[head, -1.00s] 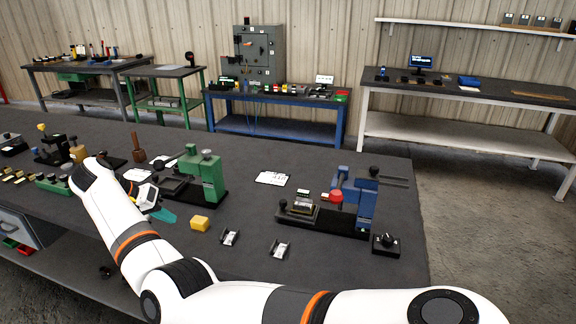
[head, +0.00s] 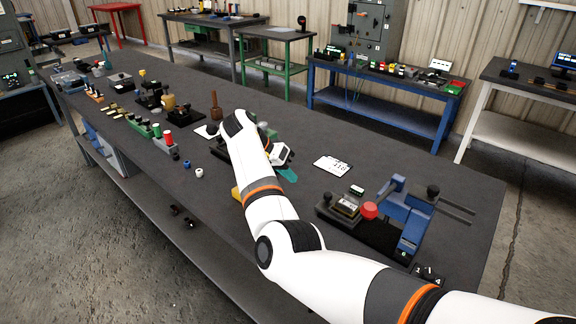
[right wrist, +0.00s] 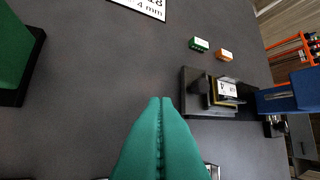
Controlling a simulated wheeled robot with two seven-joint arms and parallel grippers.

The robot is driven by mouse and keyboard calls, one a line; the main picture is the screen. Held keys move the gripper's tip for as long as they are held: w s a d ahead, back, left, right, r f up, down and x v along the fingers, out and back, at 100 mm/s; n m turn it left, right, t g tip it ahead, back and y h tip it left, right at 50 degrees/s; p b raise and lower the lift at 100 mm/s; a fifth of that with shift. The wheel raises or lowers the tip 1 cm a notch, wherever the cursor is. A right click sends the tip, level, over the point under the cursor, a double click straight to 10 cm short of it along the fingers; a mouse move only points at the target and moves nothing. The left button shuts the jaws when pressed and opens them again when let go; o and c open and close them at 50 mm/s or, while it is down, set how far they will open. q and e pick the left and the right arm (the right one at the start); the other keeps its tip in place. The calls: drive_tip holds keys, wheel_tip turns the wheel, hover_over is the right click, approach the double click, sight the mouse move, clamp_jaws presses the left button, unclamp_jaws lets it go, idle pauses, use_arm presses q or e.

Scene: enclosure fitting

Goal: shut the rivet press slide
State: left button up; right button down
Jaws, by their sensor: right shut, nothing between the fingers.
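A blue press (head: 412,212) with a red knob (head: 369,210) stands on a black base at the right of the bench. Its slide, a dark block with a light label (head: 345,207) and a black knob at its left, sits out to the left of the blue frame. In the right wrist view the slide (right wrist: 224,92) lies right of my fingers, apart from them. A green press (head: 265,133) is mostly hidden behind my right arm. I cannot tell from labels which is the rivet press. My right gripper (head: 287,174) is shut and empty, above the bench between the presses. My left gripper is out of view.
A white card (head: 332,166) lies behind the gap between the presses. A yellow block (head: 236,194) is partly hidden by my arm. Small green (right wrist: 198,44) and orange (right wrist: 224,55) blocks lie near the slide. Other fixtures crowd the bench's left; bare bench surrounds my fingers.

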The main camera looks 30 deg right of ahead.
drive_tip(key=x, duration=0.4)
drive_tip(key=shift+s+d+p, duration=0.1)
drive_tip(key=shift+d+p, duration=0.2)
drive_tip(key=shift+d, duration=0.1)
drive_tip(key=s+d+p, duration=0.1)
drive_tip(key=s+d, duration=0.1)
drive_tip(key=shift+s+f+p, duration=0.2)
drive_tip(key=shift+s+p, duration=0.1)
drive_tip(key=shift+p, duration=0.1)
drive_tip(key=shift+s+d, duration=0.2)
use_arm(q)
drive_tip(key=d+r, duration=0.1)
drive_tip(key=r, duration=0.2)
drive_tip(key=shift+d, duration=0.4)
use_arm(e)
drive_tip(key=shift+d+f, duration=0.1)
drive_tip(key=shift+f, duration=0.05)
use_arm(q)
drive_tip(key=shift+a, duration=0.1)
use_arm(e)
drive_tip(key=shift+s, duration=0.1)
